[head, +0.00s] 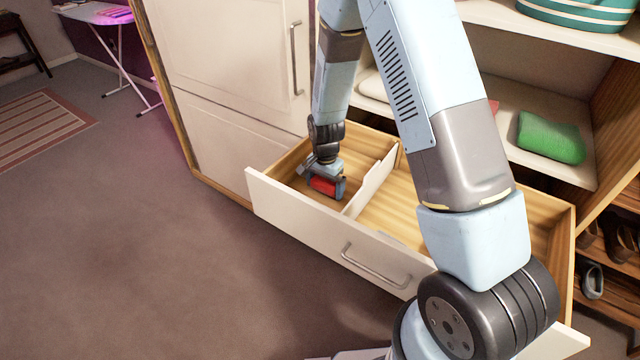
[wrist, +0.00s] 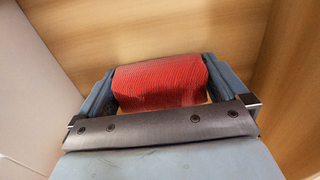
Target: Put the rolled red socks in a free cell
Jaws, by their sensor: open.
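The rolled red socks (head: 323,186) are inside the left cell of the open drawer (head: 300,205). In the wrist view the red ribbed roll (wrist: 160,84) sits between the two fingers of my gripper (wrist: 163,88). My gripper (head: 325,186) is down in that cell, with its jaws open around the socks, one finger at each end. The wooden floor of the cell shows beyond the roll. I cannot tell whether the roll rests fully on the floor.
A white divider (head: 372,183) bounds the cell on the right. A folded green cloth (head: 550,138) lies on the shelf behind. Shoes (head: 592,280) stand at the far right.

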